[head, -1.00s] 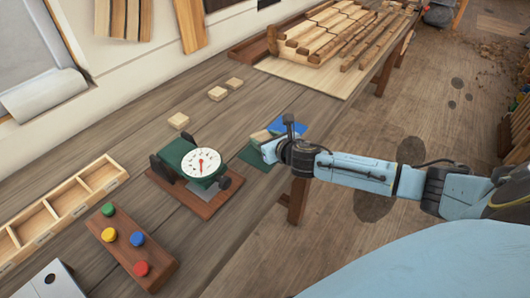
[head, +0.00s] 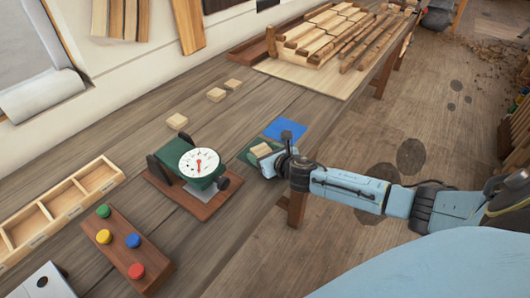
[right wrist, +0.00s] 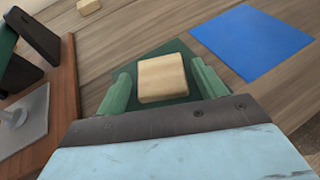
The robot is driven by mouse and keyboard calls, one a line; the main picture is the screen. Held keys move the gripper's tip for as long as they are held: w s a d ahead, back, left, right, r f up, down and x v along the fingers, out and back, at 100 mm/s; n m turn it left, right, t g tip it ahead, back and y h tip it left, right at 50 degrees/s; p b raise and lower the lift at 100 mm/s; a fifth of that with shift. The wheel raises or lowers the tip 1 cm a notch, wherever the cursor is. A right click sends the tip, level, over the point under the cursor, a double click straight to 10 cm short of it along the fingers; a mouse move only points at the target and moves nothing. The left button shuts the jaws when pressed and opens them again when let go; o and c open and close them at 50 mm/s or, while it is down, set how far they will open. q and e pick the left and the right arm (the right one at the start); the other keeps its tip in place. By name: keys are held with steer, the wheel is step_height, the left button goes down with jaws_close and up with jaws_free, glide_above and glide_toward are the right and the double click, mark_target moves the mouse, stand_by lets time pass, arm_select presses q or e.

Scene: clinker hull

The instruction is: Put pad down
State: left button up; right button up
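The pad, a pale wooden square block (head: 262,149), is over the dark green square mat (head: 246,145) on the bench. In the right wrist view the pad (right wrist: 162,78) lies between the two green fingers of my right gripper (right wrist: 164,90), with a narrow strip of dark green mat (right wrist: 160,53) showing beside it. The fingers look open and slightly apart from the pad. It seems to rest flat on the mat; its underside is hidden. In the head view my right gripper (head: 268,159) is low at the bench edge. My left gripper is not in view.
A blue square (head: 285,129) lies just beyond the green mat. A dial gauge (head: 199,162) on a wooden base stands left. Several pale blocks (head: 216,94) lie behind. A button board (head: 127,249) and divided tray (head: 60,205) are at the near left.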

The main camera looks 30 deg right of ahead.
steer(key=shift+r, duration=0.15)
steer(key=shift+s+r, duration=0.1)
steer(key=shift+s, duration=0.1)
steer(key=p+v, duration=0.1)
steer(key=v, duration=1)
steer(key=shift+s+r, duration=0.2)
steer(key=shift+s, duration=0.05)
